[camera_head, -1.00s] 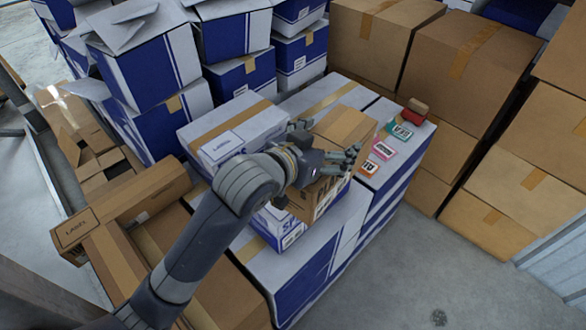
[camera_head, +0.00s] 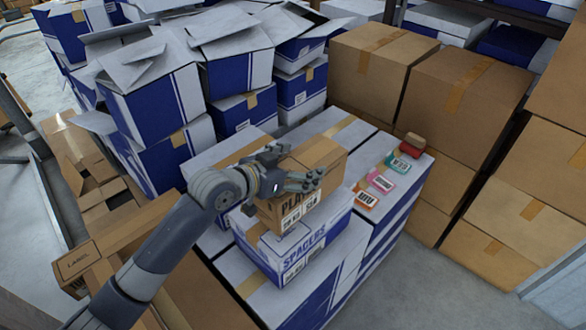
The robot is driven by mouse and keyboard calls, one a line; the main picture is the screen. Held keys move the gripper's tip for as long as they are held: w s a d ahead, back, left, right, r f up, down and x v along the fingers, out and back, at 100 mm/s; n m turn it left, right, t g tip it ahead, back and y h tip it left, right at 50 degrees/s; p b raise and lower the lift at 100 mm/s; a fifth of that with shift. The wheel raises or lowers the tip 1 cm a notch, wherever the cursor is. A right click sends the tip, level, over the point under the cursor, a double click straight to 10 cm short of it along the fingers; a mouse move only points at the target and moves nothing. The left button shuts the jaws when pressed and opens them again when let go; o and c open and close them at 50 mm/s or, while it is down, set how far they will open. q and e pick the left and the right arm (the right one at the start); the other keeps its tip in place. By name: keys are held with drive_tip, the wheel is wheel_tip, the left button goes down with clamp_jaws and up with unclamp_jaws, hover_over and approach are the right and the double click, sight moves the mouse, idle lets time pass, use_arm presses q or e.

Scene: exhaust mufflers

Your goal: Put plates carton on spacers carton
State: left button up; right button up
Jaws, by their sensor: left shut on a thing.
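The plates carton (camera_head: 304,207) is a brown box with black print, part of its name hidden by my fingers. It is over the white and blue spacers carton (camera_head: 300,254) and seems to rest on its top, though I cannot tell if they fully touch. My left gripper (camera_head: 292,168) is shut on the plates carton from the left, its fingers across the upper left part. The spacers carton stands on a stack of white and blue cartons (camera_head: 350,262). My right gripper is not in view.
Small orange (camera_head: 366,200), pink (camera_head: 381,183) and teal (camera_head: 398,162) boxes and a red box (camera_head: 411,145) lie right of the plates carton. Open blue and white cartons (camera_head: 155,95) stand behind left. Large brown boxes (camera_head: 460,95) stand right. Grey floor is clear at lower right.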

use_arm(q)
drive_tip(key=shift+w+a+r, duration=0.15)
drive_tip(key=shift+w+a, duration=0.5)
wheel_tip(320, 180, down, 3)
drive_tip(key=shift+f+p, duration=0.1)
drive_tip(key=shift+p, duration=0.45)
drive_tip(key=shift+f, duration=0.3)
drive_tip(key=o, duration=2)
drive_tip(key=shift+f, duration=0.2)
drive_tip(key=shift+s, duration=0.1)
